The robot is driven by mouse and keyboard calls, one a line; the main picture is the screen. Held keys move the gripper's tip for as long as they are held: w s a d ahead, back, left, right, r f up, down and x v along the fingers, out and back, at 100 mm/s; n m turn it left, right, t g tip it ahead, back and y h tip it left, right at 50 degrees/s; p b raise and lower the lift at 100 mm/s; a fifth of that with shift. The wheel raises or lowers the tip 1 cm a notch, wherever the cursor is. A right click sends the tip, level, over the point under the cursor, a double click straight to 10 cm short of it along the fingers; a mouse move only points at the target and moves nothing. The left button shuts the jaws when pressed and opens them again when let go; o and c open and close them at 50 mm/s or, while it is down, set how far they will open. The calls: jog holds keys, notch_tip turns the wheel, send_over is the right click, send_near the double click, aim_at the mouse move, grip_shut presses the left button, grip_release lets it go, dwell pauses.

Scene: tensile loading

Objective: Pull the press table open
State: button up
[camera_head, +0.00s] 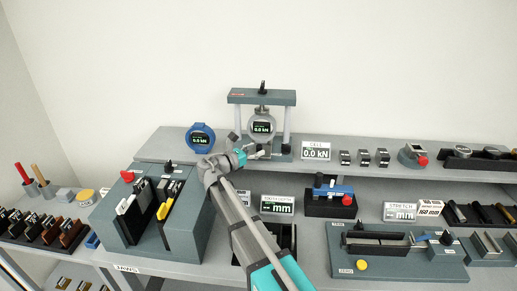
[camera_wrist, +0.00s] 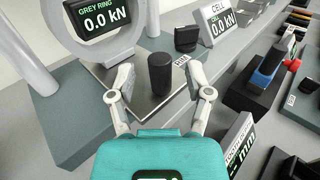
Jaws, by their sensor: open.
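The press (camera_head: 262,97) stands on the upper shelf, a dark frame with two light columns and a round gauge reading 0.0 kN. The wrist view shows the gauge, marked GREY RING (camera_wrist: 95,22), at the upper left. Below it, the press table (camera_wrist: 148,107) is a pale metal plate over the grey base. A dark upright cylindrical knob (camera_wrist: 160,74) stands at the plate. My gripper (camera_wrist: 158,78) is open, one finger on each side of the knob; I cannot tell whether either finger touches it. In the head view my gripper (camera_head: 256,153) hides the table's front.
A blue round gauge (camera_head: 200,137) stands left of the press. A CELL display (camera_head: 316,151) and several small dark blocks stand to its right. Below are a grey slotted rack (camera_head: 182,235), a blue-and-black device (camera_head: 331,195) and a stretch fixture (camera_head: 395,262). The shelf's front edge is close.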

jog(key=shift+x, duration=0.95)
jog(key=shift+c, duration=0.3)
grip_shut()
